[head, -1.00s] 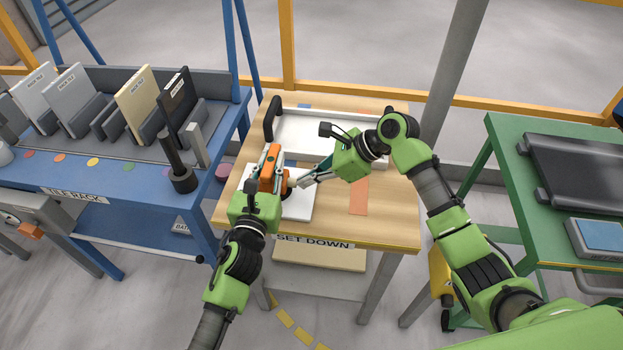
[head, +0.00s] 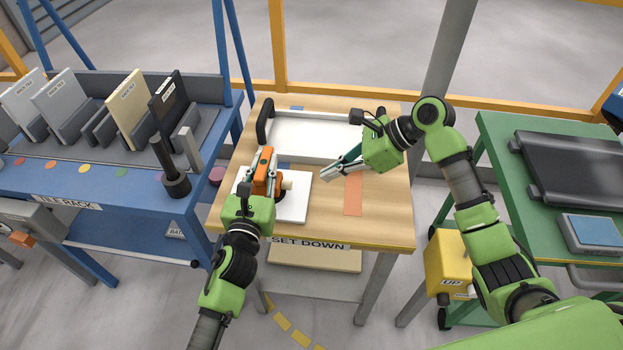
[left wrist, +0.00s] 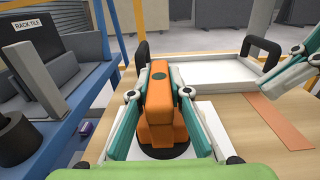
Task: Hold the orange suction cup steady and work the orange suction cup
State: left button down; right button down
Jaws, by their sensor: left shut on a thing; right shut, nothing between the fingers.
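The orange suction cup (head: 262,168) stands upright on a white tile (head: 294,205) on the wooden table. It also shows in the left wrist view (left wrist: 161,110), with its dark round pad on the tile. My left gripper (head: 264,178) is shut on the orange suction cup, one finger on each side of its body. A pale knob (head: 288,185) sticks out on the cup's right side. My right gripper (head: 324,178) is shut and empty, a short way right of the cup, apart from it and above the table.
A white tray (head: 315,134) with dark handles lies at the back of the table (head: 385,215). An orange strip (head: 353,194) is right of the tile. A blue tile rack (head: 75,180) stands left, a green cart (head: 500,150) right. The table's front right is clear.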

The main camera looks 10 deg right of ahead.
aim_at(287, 185)
jog(key=shift+v, duration=1.95)
pick_arm(q)
jog(key=shift+d, duration=0.1)
pick_arm(e)
jog(key=shift+s+d, duration=0.3)
jog(key=shift+d, duration=0.55)
jog(key=shift+f, duration=0.1)
jog(key=x, duration=0.9)
jog(key=shift+a+f, duration=0.25)
jog(key=shift+a, duration=0.05)
jog(key=a, duration=0.1)
jog(key=w+a, duration=0.1)
jog(key=a, duration=0.1)
jog(key=shift+w+a+f, duration=0.1)
jog(key=shift+w+a, duration=0.1)
jog(key=shift+a, duration=0.25)
